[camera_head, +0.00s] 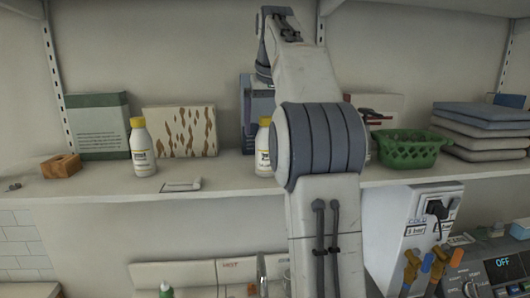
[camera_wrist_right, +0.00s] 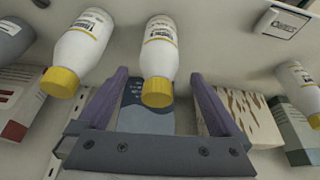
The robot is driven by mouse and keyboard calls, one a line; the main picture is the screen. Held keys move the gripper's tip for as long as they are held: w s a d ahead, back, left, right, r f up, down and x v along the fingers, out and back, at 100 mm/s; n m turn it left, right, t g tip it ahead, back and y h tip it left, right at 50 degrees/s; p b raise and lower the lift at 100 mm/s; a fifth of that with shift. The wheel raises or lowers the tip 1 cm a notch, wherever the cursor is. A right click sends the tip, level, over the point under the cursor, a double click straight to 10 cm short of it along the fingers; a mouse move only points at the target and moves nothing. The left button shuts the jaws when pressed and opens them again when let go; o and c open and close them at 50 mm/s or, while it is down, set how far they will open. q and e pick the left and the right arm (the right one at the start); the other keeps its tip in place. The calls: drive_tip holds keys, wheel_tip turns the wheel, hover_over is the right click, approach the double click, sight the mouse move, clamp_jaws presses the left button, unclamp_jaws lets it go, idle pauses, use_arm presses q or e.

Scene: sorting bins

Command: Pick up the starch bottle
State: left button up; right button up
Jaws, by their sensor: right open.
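Several white bottles with yellow caps stand on the shelf; their labels are too small to read, so I cannot tell which is starch. In the wrist view, which shows the shelf upside down, one bottle (camera_wrist_right: 160,50) is centred ahead, between the lines of my fingers. My right gripper (camera_wrist_right: 160,75) is open around its cap end; I cannot tell whether it touches. In the head view this bottle (camera_head: 263,148) is partly hidden behind my right arm. A second bottle (camera_wrist_right: 82,45) is beside it. Another bottle (camera_head: 143,150) stands further left. My left gripper is not in view.
A green basket (camera_head: 408,150) and folded cloths (camera_head: 483,130) are right on the shelf (camera_head: 90,189). A green-white box (camera_head: 98,125) and a patterned box (camera_head: 180,131) stand behind. A grey bottle (camera_wrist_right: 14,38) stands beyond the second bottle.

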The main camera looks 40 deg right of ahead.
drive_tip(key=shift+s+x, duration=0.2)
drive_tip(key=shift+x, duration=0.95)
drive_tip(key=shift+s+x, duration=0.2)
drive_tip(key=shift+x, duration=0.9)
drive_tip(key=shift+w+f, duration=0.2)
drive_tip(key=shift+f, duration=0.4)
clamp_jaws()
drive_tip(key=shift+r, duration=0.2)
drive_tip(key=shift+r, duration=0.4)
wheel_tip(320, 180, up, 3)
drive_tip(key=shift+r, duration=0.1)
drive_tip(key=s+d+r, duration=0.2)
drive_tip(key=s+r, duration=0.4)
drive_tip(key=s, duration=0.5)
drive_tip(key=shift+s+d+r, duration=0.2)
drive_tip(key=shift+d+r, duration=0.05)
drive_tip(key=shift+r, duration=0.1)
